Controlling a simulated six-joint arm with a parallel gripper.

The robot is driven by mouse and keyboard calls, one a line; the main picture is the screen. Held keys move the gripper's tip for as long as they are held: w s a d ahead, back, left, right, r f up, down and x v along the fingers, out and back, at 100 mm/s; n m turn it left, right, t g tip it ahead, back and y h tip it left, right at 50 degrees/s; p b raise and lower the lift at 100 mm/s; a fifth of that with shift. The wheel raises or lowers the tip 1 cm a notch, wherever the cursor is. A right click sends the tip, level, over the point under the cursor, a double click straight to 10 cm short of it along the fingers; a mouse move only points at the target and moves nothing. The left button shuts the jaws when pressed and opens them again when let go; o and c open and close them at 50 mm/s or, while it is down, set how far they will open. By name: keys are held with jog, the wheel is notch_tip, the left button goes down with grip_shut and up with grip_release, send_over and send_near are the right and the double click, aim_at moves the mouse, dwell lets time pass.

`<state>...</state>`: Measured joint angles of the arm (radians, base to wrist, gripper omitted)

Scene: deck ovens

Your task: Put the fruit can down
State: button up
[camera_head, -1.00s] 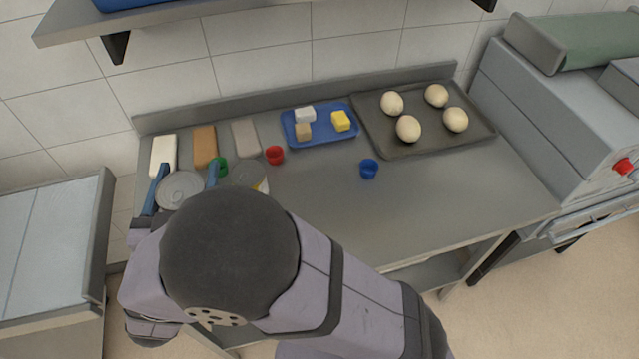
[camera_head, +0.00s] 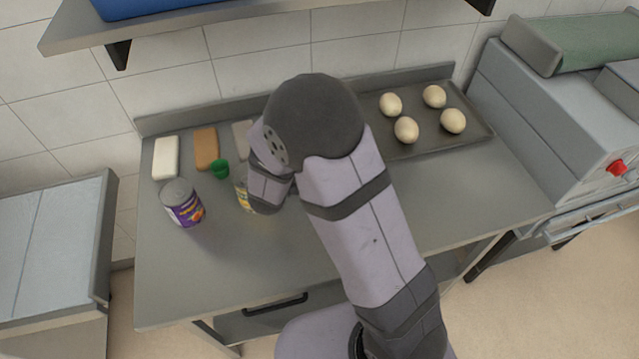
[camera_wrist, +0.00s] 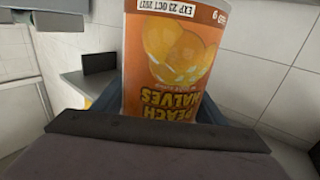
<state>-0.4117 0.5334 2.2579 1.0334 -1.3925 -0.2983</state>
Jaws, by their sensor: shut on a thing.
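The fruit can (camera_wrist: 178,60) has an orange label reading "Peach Halves", upside down in the wrist view. My gripper (camera_wrist: 172,108) is shut on it, with a blue finger at each side. Its base and the surface below it are hidden in the wrist view. In the head view my own arm hides the gripper and this can, so I cannot tell how high it is held.
A purple-labelled can (camera_head: 185,207) stands at the counter's left. Another can with a yellowish label (camera_head: 243,197) is partly behind my wrist. A green cup (camera_head: 220,169), wrapped blocks (camera_head: 206,148) and a tray of dough balls (camera_head: 467,143) stand behind. The front counter (camera_head: 240,255) is clear.

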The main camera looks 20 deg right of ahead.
jog(key=shift+h, duration=0.3)
jog(key=shift+w+d+f, duration=0.1)
jog(key=shift+d+f, duration=0.35)
jog(key=shift+f, duration=0.35)
jog(key=shift+s+d+f, duration=0.1)
jog(key=shift+d+f, duration=0.4)
jog(key=shift+f, duration=0.35)
jog(key=shift+w+d+f, duration=0.1)
jog(key=shift+d+f, duration=0.35)
jog(key=shift+f, duration=0.35)
jog(key=shift+f, duration=0.1)
notch_tip(320, 180, down, 6)
jog(key=p, duration=0.1)
jog(key=shift+p, duration=0.35)
jog(key=shift+f, duration=0.1)
notch_tip(320, 180, down, 4)
jog(key=shift+r+p, duration=0.2)
jog(key=shift+p, duration=0.3)
jog(key=shift+f+b, duration=0.65)
